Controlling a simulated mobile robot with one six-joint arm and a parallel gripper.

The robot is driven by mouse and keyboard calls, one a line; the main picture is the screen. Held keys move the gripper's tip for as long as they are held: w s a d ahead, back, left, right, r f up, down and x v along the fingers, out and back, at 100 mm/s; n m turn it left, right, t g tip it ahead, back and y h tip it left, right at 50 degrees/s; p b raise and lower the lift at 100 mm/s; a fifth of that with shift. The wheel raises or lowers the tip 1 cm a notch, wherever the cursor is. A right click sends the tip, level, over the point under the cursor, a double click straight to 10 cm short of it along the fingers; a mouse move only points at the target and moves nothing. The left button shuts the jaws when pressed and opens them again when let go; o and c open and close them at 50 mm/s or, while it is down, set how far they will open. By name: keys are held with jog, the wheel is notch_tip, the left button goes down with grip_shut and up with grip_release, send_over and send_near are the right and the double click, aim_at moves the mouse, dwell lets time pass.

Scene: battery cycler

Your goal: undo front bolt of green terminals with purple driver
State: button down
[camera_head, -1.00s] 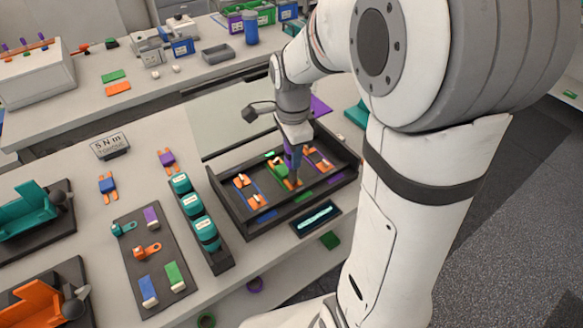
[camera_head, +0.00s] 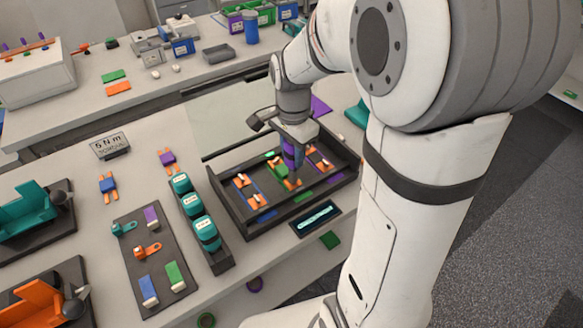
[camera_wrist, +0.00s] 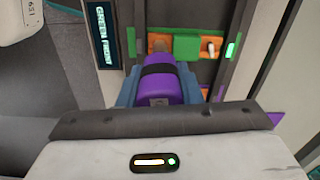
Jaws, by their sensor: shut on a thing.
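My gripper (camera_head: 292,150) is shut on the purple driver (camera_head: 290,154), which hangs over the middle of the dark tray. In the wrist view the driver's purple handle (camera_wrist: 163,84) with a black band sits between blue fingers (camera_wrist: 126,90). The green terminal block (camera_wrist: 186,46) lies just beyond the handle, with an orange tab (camera_wrist: 160,33) at its left end and a white bolt (camera_wrist: 210,48) at its right. In the head view green (camera_head: 271,155) and orange (camera_head: 291,184) parts show beside the driver. The driver's tip is hidden, so contact with a bolt cannot be told.
The dark tray's walls (camera_head: 232,219) surround the work area. Other orange-tabbed terminals (camera_head: 242,181) stand left and right in it. A small display (camera_head: 316,217) lies in front. Teal cells in a rack (camera_head: 195,215) and a grey parts mat (camera_head: 128,255) stand to the left.

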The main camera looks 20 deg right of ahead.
jog(key=shift+r, duration=0.15)
jog(key=shift+r+p, duration=2.3)
jog(key=shift+r, duration=0.65)
jog(key=shift+f, duration=0.1)
